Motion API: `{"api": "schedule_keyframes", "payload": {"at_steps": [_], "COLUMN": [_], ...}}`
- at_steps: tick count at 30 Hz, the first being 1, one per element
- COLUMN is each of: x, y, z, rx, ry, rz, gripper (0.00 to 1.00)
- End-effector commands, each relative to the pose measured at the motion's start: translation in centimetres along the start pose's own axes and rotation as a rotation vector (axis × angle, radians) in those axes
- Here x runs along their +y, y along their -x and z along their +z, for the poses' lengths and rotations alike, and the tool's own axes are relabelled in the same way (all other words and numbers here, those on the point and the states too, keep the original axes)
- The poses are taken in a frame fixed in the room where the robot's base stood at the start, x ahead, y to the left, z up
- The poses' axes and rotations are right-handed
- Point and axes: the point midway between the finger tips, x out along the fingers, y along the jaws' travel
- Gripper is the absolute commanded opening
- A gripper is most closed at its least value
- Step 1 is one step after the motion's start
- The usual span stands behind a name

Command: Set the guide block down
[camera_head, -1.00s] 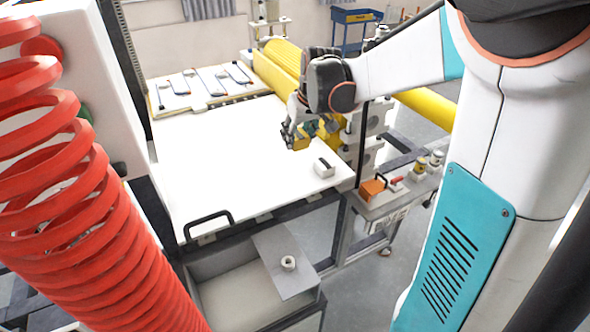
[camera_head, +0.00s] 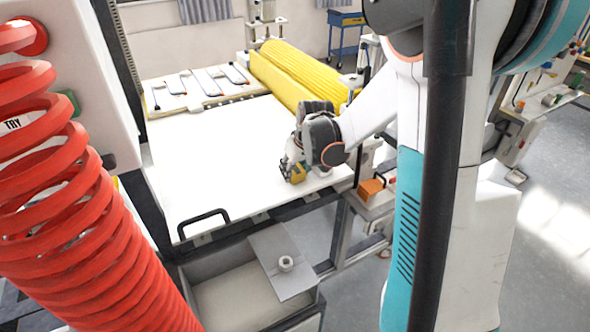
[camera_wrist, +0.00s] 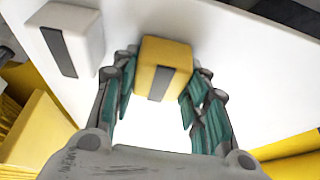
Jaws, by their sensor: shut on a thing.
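The guide block is the yellow block (camera_wrist: 165,58) with a dark grey stripe, seen in the wrist view between my fingers. My gripper (camera_wrist: 160,82) is shut on it, with teal-padded fingers on both sides. In the head view my gripper (camera_head: 291,172) holds the yellow block (camera_head: 298,175) low over the right front part of the white table (camera_head: 215,160). I cannot tell whether the block touches the table.
A white block with a dark stripe (camera_wrist: 72,38) stands beside the held block in the wrist view. A black handle (camera_head: 203,222) is at the front edge. The table's middle is clear.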

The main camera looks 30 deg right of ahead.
Motion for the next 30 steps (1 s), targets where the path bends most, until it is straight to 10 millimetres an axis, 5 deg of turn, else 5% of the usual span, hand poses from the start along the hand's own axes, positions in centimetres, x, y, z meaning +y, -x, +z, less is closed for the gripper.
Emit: {"api": "schedule_keyframes", "payload": {"at_steps": [7,8,10,23,30], "x": [0.0,0.0,0.0,0.0,0.0], "y": [-0.3,-0.2,-0.2,0.3,4.0], "z": [0.1,0.1,0.1,-0.1,-0.1], "rx": [0.0,0.0,0.0,0.0,0.0], "ry": [0.0,0.0,0.0,0.0,0.0], "rz": [0.0,0.0,0.0,0.0,0.0], "gripper": [0.15,0.48,0.61,0.61,0.61]}}
